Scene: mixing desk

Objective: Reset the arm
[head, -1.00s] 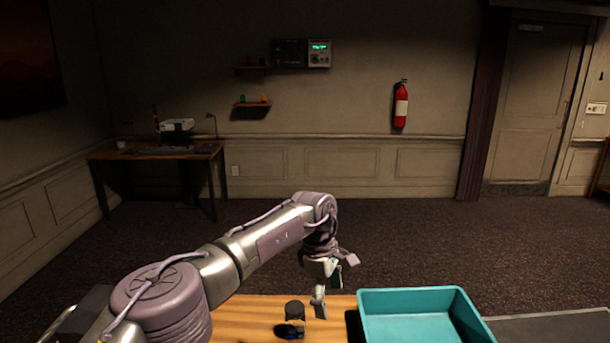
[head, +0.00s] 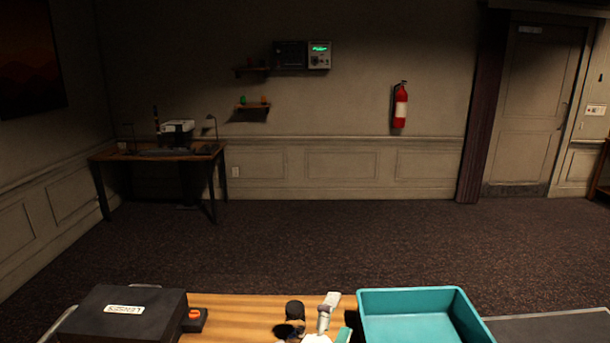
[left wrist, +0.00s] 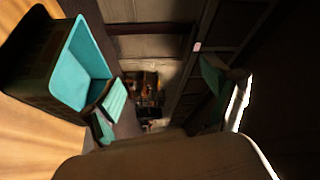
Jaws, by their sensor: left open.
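My left gripper (head: 334,317) shows at the bottom edge of the head view, just left of the teal bin (head: 400,295). Its fingers are apart and nothing shows between them. Most of my left arm is out of the head view. In the left wrist view my left gripper (left wrist: 165,95) has its teal-padded fingers spread, and the teal bin (left wrist: 62,75) lies at the upper left. My right gripper is in neither view.
A dark grey surface (head: 560,325) lies right of the bin. The carpet beyond is clear.

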